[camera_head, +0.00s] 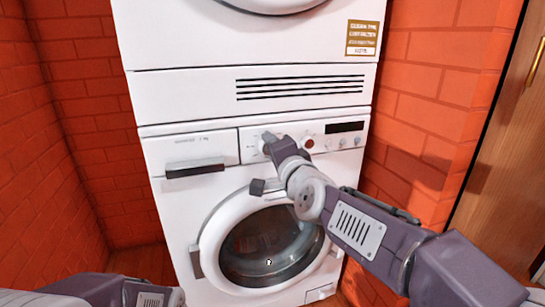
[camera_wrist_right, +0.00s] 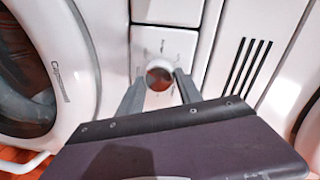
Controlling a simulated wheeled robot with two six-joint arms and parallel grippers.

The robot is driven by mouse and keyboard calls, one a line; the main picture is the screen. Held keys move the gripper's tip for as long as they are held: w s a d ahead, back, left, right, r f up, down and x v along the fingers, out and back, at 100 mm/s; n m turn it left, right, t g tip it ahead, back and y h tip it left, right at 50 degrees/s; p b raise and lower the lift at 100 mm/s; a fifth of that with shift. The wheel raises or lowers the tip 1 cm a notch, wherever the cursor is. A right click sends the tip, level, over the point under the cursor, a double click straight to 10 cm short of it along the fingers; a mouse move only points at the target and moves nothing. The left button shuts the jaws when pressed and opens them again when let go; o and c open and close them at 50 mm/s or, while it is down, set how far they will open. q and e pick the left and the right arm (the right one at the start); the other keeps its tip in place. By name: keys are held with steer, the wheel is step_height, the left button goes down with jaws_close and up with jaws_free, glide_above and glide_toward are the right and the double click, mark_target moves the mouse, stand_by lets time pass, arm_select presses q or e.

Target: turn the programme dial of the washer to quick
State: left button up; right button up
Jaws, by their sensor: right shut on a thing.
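The white washer (camera_head: 178,225) stands below a second white machine. Its programme dial (camera_wrist_right: 159,76) is a round, shiny, dark reddish knob on the white control panel in the right wrist view. My right gripper (camera_wrist_right: 160,85) has one finger on each side of the dial and is shut on it. In the head view my right gripper (camera_head: 268,138) is at the panel just right of the drawer, and it mostly hides the dial. The dial's setting is too small to read. My left arm shows at the bottom left, with its gripper out of view.
The detergent drawer (camera_head: 203,148) with a dark handle is left of the dial. A reddish round button (camera_head: 309,142) and a dark display (camera_head: 344,127) are to its right. The round door (camera_head: 268,245) is below, closed. Brick walls stand on both sides.

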steer(key=shift+f+m+b, duration=0.15)
steer(key=shift+m+b, duration=0.2)
steer(key=shift+m, duration=0.05)
stand_by(0.4)
steer(key=o, duration=1.4)
